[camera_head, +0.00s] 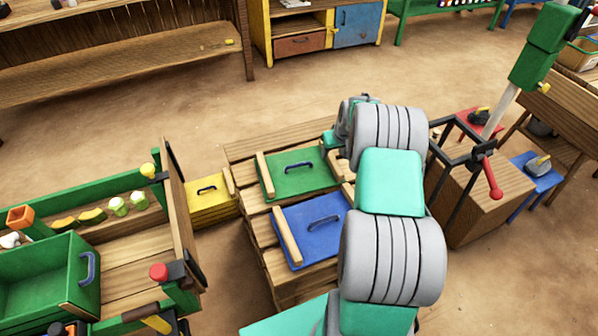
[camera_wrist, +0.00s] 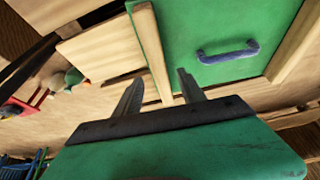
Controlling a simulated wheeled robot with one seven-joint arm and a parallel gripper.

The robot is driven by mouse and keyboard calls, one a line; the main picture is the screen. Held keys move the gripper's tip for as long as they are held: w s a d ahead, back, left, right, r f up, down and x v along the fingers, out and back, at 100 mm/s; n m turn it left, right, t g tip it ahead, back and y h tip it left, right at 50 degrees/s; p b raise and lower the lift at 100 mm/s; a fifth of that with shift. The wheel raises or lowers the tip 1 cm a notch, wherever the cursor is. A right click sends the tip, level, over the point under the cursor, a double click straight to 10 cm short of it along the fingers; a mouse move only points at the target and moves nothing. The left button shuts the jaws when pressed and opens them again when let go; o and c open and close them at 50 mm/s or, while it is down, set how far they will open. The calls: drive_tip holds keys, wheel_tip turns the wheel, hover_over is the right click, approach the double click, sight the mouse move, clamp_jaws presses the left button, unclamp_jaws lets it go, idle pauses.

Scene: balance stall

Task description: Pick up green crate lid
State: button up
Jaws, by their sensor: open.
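The green crate lid (camera_head: 284,182) lies flat on slatted wood in the head view, with a dark blue handle and wooden battens along its sides. In the wrist view the green lid (camera_wrist: 225,22) fills the top, and its blue handle (camera_wrist: 228,52) is right of my fingers. My gripper (camera_wrist: 160,78) is open and empty. One wooden batten (camera_wrist: 148,40) shows between the fingertips in the picture; I cannot tell the depth between them. In the head view my arm largely hides my gripper, near the lid's far right corner.
A blue lid (camera_head: 312,232) lies just in front of the green lid. A yellow box (camera_head: 207,202) stands to the left. A green-framed cart (camera_head: 130,262) is at left, and a wooden block (camera_head: 478,195) with a red-handled frame is at right. Bare floor lies behind.

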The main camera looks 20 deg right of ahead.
sight(331, 156)
drive_tip(key=x, duration=0.4)
drive_tip(key=shift+s, duration=0.1)
clamp_jaws()
drive_tip(key=shift+r, duration=0.1)
idle(0.4)
